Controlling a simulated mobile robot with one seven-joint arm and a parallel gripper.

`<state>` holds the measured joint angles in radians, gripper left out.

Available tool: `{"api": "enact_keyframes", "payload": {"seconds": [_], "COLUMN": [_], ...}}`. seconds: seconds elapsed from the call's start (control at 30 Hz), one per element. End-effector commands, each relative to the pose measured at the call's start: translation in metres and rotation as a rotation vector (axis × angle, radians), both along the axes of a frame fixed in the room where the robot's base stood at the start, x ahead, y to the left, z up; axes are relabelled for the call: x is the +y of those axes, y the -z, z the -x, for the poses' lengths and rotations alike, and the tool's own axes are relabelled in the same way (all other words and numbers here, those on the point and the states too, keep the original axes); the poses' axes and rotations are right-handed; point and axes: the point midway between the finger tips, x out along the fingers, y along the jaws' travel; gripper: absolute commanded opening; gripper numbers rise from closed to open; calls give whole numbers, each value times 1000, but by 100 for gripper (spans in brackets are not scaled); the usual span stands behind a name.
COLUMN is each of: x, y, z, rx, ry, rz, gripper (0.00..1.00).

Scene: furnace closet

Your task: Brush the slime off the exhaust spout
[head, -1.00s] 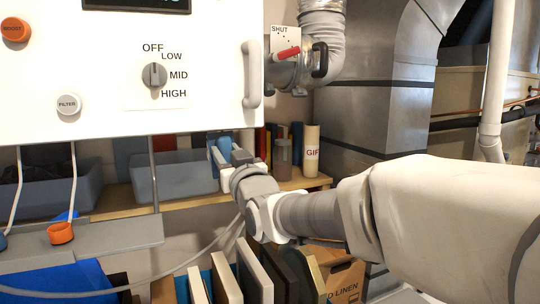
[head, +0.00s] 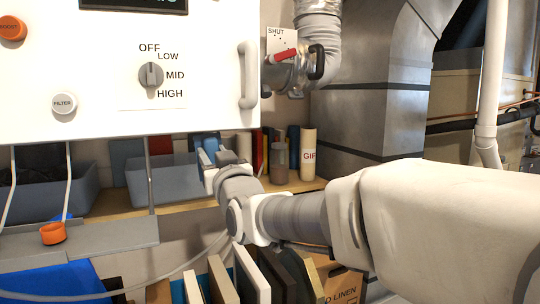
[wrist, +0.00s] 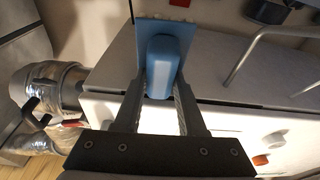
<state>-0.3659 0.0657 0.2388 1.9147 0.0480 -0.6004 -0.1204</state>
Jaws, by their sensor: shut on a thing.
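My gripper (wrist: 160,108) is shut on a blue block-like handle (wrist: 160,68). A flat, lighter blue piece (wrist: 150,30) spreads beyond the handle, and the two look like one brush. In the head view my gripper (head: 207,158) is small, below the white panel's lower right corner, with a bit of the blue tool (head: 210,146) showing. A ribbed silver duct (head: 318,28) with a red lever (head: 286,55) and a black handle (head: 317,62) is up and right of it. I cannot tell which part is the exhaust spout, and I see no clear slime.
The white panel (head: 110,112) with dial (head: 151,75) and grey handle (head: 249,75) overhangs the shelf. A large metal duct (head: 370,110) stands right.

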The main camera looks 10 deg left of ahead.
Motion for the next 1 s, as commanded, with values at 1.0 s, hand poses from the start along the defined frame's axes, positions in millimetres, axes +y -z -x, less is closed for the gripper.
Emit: {"api": "enact_keyframes", "payload": {"seconds": [1.0], "x": [-19], "y": [-1], "z": [-11], "rx": [-2], "ry": [0], "rz": [-1], "gripper": [0]}}
